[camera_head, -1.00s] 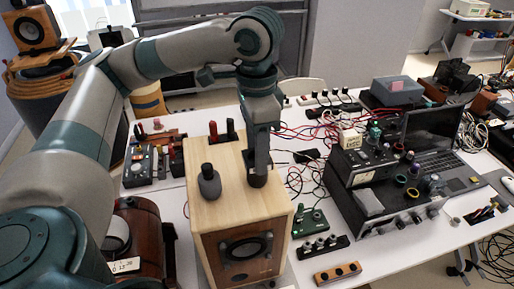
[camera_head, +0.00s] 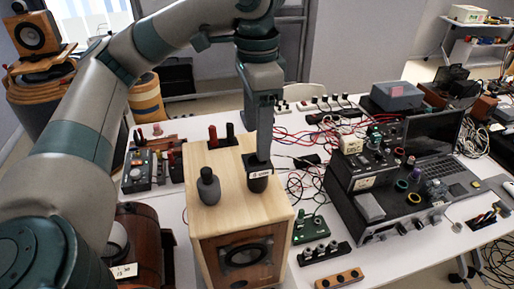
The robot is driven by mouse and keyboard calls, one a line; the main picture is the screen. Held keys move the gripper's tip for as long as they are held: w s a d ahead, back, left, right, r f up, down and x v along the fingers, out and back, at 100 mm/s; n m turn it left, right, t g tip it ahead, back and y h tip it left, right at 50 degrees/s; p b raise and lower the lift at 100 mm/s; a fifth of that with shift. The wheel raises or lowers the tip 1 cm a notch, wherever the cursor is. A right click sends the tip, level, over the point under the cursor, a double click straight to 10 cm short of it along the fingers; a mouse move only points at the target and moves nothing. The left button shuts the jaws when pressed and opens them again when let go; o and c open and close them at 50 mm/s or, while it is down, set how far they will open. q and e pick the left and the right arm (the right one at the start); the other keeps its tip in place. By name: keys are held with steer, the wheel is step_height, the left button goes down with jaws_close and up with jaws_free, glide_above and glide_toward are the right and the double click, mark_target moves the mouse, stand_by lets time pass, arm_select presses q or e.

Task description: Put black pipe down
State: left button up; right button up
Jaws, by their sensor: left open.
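A short black cylinder with a white label, which looks like the black pipe (camera_head: 258,184), stands upright on top of the wooden speaker box (camera_head: 228,220), right of its middle. My left gripper (camera_head: 260,160) points down right above it, with its fingertips at or just over the pipe's top. The gripper is open, though the gap between its fingers is hard to see from here. I cannot tell whether the fingers still touch the pipe. A dark bottle-shaped piece (camera_head: 208,187) stands on the box to the left. My right gripper is out of view.
A black amplifier (camera_head: 385,205) and a laptop (camera_head: 432,135) stand to the right. Cables (camera_head: 300,185) lie between the box and amplifier. Small connector blocks (camera_head: 325,252) lie at the front. A red and a black upright piece (camera_head: 230,131) stand at the box's back edge.

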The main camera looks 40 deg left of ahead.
arm_select(q)
steer(key=shift+r, duration=2.9)
steer(key=shift+r, duration=0.1)
